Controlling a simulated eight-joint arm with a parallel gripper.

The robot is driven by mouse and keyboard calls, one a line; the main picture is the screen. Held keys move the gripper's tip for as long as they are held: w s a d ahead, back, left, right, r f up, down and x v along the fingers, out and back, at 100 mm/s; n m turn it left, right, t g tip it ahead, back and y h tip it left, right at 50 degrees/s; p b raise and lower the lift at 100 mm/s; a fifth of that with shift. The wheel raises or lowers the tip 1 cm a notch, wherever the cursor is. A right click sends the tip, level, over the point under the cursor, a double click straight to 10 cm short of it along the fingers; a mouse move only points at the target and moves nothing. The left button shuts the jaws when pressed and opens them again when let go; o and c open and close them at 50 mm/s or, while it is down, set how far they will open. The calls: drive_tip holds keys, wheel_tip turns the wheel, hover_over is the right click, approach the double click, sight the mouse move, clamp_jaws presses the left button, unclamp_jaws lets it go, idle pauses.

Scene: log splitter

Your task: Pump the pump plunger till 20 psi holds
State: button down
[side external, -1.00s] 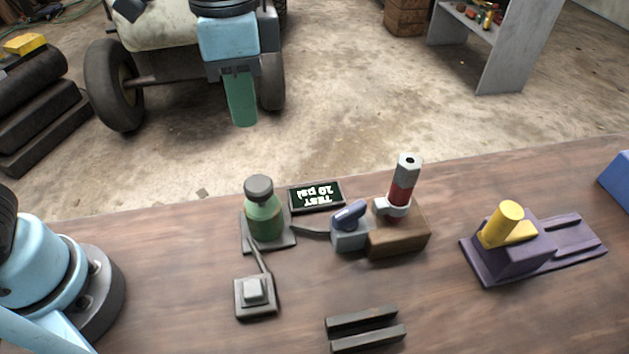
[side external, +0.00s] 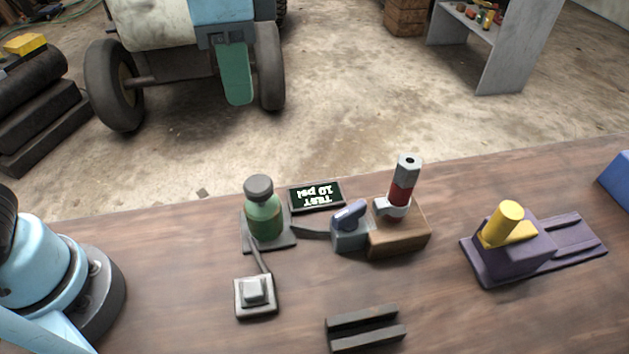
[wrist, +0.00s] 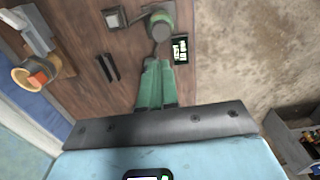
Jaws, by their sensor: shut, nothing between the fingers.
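My gripper (side external: 237,75) hangs above and beyond the bench's far edge in the side view, apart from the bench devices. Its green fingers are together and empty, and they also show in the wrist view (wrist: 156,84). A green bottle-shaped pump (side external: 263,219) with a dark round cap (side external: 258,188) stands upright on a grey plate; I cannot tell how far its plunger is pressed. The pump also shows in the wrist view (wrist: 160,14), ahead of the fingertips. A small dark display (side external: 316,196) behind it shows upside-down text that looks like "TEST 10 psi".
A grey pad with a pale button (side external: 253,290) lies in front of the pump. A blue-handled valve (side external: 349,226) and a red-and-grey cylinder (side external: 402,187) on a wooden block (side external: 400,236) stand to its right. Two dark bars (side external: 365,329) and a purple-and-yellow device (side external: 512,246) lie farther off.

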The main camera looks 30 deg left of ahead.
sight(258, 184)
drive_tip(key=shift+f, duration=0.15)
wheel_tip(258, 184, down, 14)
drive_tip(key=shift+r, duration=0.15)
idle(0.7)
drive_tip(key=shift+f, duration=1.75)
wheel_tip(258, 184, up, 14)
drive_tip(key=shift+r, duration=0.2)
idle(0.9)
drive_tip(key=shift+r, duration=1.55)
